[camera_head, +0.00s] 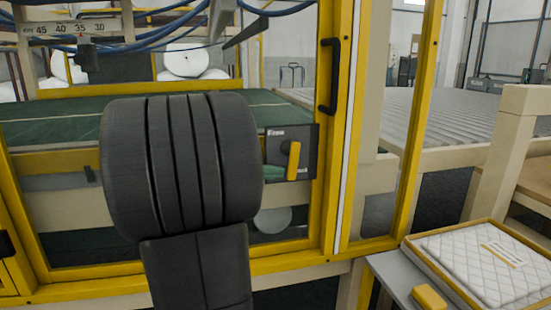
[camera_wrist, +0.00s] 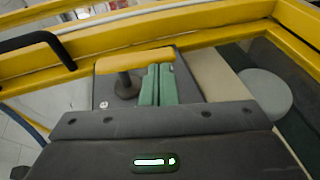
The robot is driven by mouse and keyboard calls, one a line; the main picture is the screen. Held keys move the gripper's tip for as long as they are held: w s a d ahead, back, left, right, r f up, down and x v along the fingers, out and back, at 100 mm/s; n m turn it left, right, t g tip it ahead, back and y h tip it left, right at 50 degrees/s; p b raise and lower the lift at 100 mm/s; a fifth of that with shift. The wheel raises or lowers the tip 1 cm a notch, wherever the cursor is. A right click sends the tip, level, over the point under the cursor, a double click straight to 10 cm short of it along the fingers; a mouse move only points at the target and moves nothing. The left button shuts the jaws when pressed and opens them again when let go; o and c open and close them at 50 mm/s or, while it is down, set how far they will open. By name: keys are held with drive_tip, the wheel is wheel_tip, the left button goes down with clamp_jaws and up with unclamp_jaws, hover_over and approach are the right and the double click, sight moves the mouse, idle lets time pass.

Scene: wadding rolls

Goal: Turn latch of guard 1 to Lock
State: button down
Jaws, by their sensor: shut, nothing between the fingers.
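The latch of the guard is a dark square plate (camera_head: 308,140) with a yellow handle (camera_head: 294,160) on the yellow door frame. The handle hangs about upright, its lower end down. Small white lettering at the plate's top left seems to read "Free". In the wrist view the yellow handle (camera_wrist: 130,62) lies across the plate (camera_wrist: 103,92), beside a dark round knob. My gripper (camera_wrist: 158,70) has green fingers, shut and empty, with tips close to one end of the handle. I cannot tell whether they touch. In the head view the fingers (camera_head: 273,173) show at the plate's left edge, partly hidden by my arm.
A black door handle (camera_head: 329,76) sits above the latch on the yellow frame (camera_head: 343,130). A roller conveyor (camera_head: 440,112) lies behind on the right. A tray with a quilted white pad (camera_head: 485,262) and a yellow block (camera_head: 429,298) stand at the lower right.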

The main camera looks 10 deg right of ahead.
drive_tip(key=shift+d+f+b, duration=0.45)
drive_tip(key=shift+f+b, duration=0.1)
drive_tip(key=shift+b, duration=0.35)
drive_tip(key=shift+d, duration=0.15)
drive_tip(key=shift+f, duration=0.1)
